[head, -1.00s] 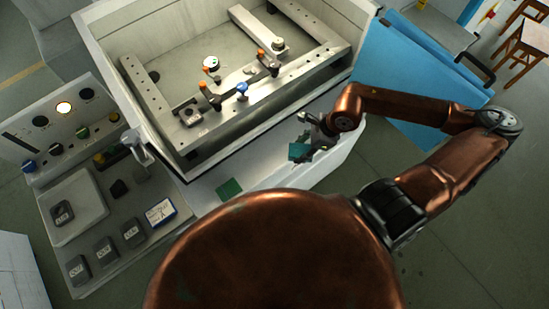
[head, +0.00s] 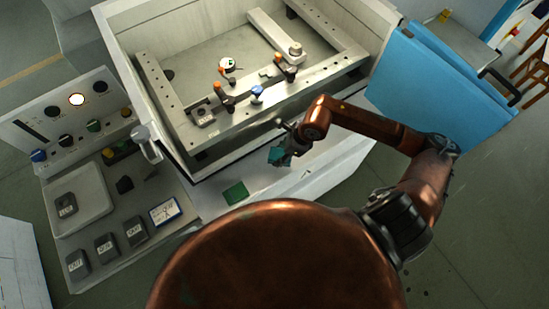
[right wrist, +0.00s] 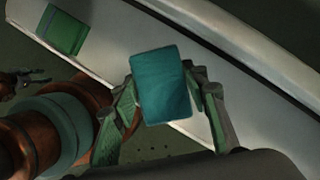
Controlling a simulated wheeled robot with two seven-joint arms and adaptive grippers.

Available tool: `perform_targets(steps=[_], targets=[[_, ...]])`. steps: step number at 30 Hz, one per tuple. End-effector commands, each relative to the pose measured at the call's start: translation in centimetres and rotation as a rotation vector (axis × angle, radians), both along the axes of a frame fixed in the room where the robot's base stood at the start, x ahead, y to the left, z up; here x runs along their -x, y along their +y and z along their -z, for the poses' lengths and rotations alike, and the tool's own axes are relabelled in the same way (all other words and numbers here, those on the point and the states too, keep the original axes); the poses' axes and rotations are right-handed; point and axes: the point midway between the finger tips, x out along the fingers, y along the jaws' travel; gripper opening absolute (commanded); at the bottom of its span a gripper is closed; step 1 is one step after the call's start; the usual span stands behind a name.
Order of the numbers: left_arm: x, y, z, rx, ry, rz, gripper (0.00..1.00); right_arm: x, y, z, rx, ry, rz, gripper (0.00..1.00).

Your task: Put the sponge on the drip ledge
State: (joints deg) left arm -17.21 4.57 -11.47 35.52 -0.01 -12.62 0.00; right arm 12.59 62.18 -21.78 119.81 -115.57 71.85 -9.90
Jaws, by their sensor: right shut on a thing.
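The teal sponge (head: 279,156) is held in my right gripper (head: 287,142), which is shut on it. In the right wrist view the sponge (right wrist: 161,86) sits between the two fingers (right wrist: 161,92), its broad face towards the camera. The drip ledge (head: 325,150) is the pale strip along the front of the machine tank. A flat green square (head: 235,193) lies on it, left of the sponge, and also shows in the right wrist view (right wrist: 62,30). The sponge appears above the ledge, apart from the square. A small dark gripper-like shape (right wrist: 22,79), probably my left gripper, is at the wrist view's left edge.
The tank (head: 180,120) with clamps and a steel frame stands behind the ledge. A control panel (head: 75,125) and a side shelf with several dark labelled blocks (head: 106,246) are at left. A blue door panel (head: 440,85) stands at right.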

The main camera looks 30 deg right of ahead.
Motion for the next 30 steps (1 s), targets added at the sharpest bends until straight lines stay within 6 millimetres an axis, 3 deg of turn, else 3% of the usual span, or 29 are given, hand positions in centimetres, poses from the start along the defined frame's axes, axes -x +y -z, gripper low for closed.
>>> perform_targets(steps=[10,16,27,28,30], targets=[[0.0,0.0,0.3,0.000,0.001,0.000,0.40,-1.6,1.2,2.3,-0.003,0.000,-0.001,0.27],[0.1,0.0,0.5,0.000,0.001,0.000,0.40,-1.6,1.1,5.2,-0.001,0.002,0.000,0.27],[0.1,0.0,0.7,0.000,0.002,0.000,0.40,-1.6,1.1,5.8,0.000,0.000,-0.001,0.27],[0.1,0.0,0.6,0.000,0.002,0.000,0.40,-1.6,1.1,5.7,0.000,0.000,-0.001,0.43],[0.1,0.0,0.6,0.000,0.002,0.000,0.40,-1.6,1.1,5.6,0.000,0.000,-0.001,0.48]])
